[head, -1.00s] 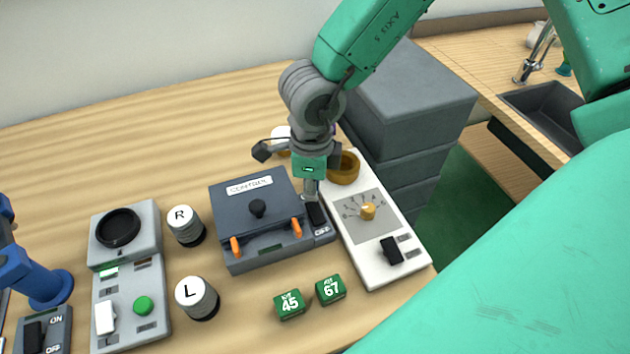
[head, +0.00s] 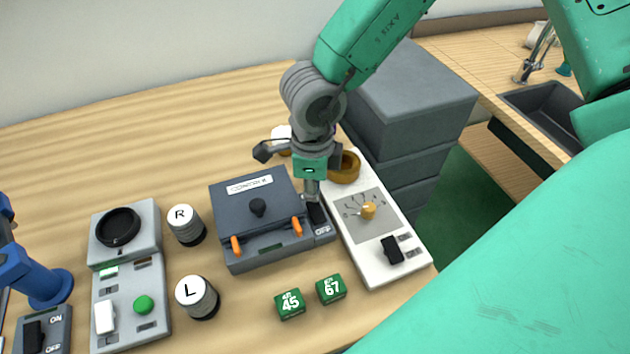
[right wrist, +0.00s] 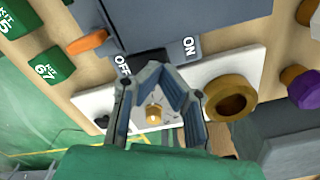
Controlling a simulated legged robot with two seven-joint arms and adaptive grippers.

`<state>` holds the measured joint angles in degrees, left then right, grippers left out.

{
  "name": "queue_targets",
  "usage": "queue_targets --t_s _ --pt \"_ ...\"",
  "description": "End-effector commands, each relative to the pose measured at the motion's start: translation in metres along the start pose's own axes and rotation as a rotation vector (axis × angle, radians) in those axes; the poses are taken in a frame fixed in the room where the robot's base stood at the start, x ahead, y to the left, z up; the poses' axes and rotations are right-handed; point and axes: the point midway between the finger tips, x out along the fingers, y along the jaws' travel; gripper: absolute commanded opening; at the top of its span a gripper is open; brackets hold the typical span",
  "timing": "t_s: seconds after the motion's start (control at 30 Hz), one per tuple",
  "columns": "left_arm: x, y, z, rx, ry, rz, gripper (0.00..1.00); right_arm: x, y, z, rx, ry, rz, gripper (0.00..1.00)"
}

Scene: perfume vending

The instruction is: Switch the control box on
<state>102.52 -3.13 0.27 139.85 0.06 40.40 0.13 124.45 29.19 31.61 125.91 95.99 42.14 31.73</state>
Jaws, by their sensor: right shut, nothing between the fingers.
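The control box (head: 232,203) is dark grey with a CONTROL label, a black knob and two orange latches. It stands mid-table in the head view, and its edge shows in the right wrist view (right wrist: 205,12). Its black switch (head: 317,214) is on its right side with OFF at the near end. In the right wrist view the switch (right wrist: 146,57) lies between the OFF and ON labels. My right gripper (head: 311,196) points down, shut and empty, at the switch's far end; its fingers also show in the wrist view (right wrist: 166,72). Contact is unclear. My left gripper is out of view.
A white panel (head: 382,273) with a yellow dial and black switch stands close right of the box. A brown ring (head: 344,168) sits at its far end. R (head: 184,225) and L (head: 197,298) cylinders stand left. Green blocks (head: 290,303) lie in front. Grey drawers (head: 415,100) stand behind.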

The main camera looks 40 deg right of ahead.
Motion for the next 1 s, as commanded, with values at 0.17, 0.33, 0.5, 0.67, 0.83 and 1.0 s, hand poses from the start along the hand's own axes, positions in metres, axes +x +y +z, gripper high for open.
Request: queue_targets --t_s 0.17,0.33,0.5,0.67,0.83,1.0 --pt "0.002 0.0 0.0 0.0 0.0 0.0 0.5 0.003 0.0 0.0 0.0 0.0 0.0 0.0" --pt "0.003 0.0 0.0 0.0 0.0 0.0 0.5 0.006 0.0 0.0 0.0 0.0 0.0 0.0" --pt "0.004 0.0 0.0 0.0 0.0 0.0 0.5 0.009 0.0 0.0 0.001 0.0 0.001 0.0" --pt "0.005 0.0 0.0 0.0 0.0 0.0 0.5 0.011 0.0 0.0 0.001 0.0 0.001 0.0" --pt "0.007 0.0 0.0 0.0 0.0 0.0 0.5 0.014 0.0 0.0 0.001 0.0 0.001 0.0" --pt "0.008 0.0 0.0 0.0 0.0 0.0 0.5 0.016 0.0 0.0 0.001 0.0 0.001 0.0"
